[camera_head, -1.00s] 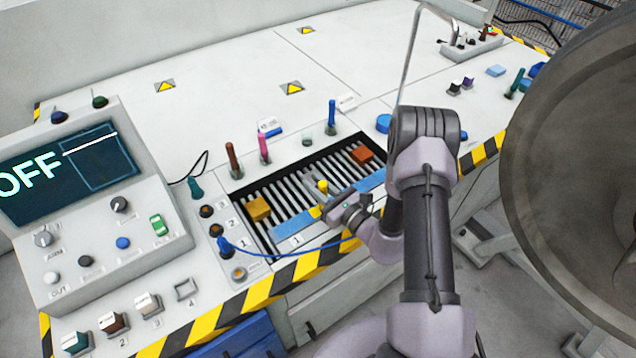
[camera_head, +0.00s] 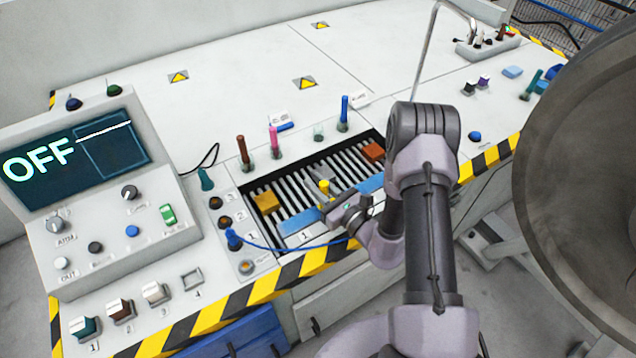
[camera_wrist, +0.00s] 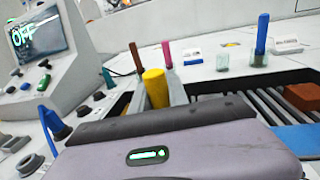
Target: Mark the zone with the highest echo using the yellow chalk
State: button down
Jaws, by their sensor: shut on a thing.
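My gripper (camera_head: 325,196) is shut on the yellow chalk (camera_head: 324,188), over the front part of the slatted bed (camera_head: 290,202). The chalk stands upright, and it shows beyond my gripper's housing in the wrist view (camera_wrist: 155,88). Its lower end is hidden, so I cannot tell if it touches anything. The console screen (camera_head: 75,160) reads "OFF". A blue probe (camera_head: 233,240) with a blue cable stands left of the bed.
An orange-yellow block (camera_head: 266,201) and a red-brown block (camera_head: 373,151) lie on the bed. Brown (camera_head: 243,150), pink (camera_head: 275,140) and blue (camera_head: 344,112) markers stand behind it. A large grey wheel (camera_head: 580,170) fills the right side.

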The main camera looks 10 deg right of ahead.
jog(key=shift+r, duration=0.1)
notch_tip(320, 180, up, 7)
jog(key=p, duration=0.5)
jog(key=s+d+r, duration=0.1)
jog(key=s+r, duration=0.4)
jog(key=s, duration=0.2)
jog(key=shift+d+r+y+b, duration=0.15)
jog(key=shift+r+y+b, duration=0.15)
jog(key=shift+b, duration=0.15)
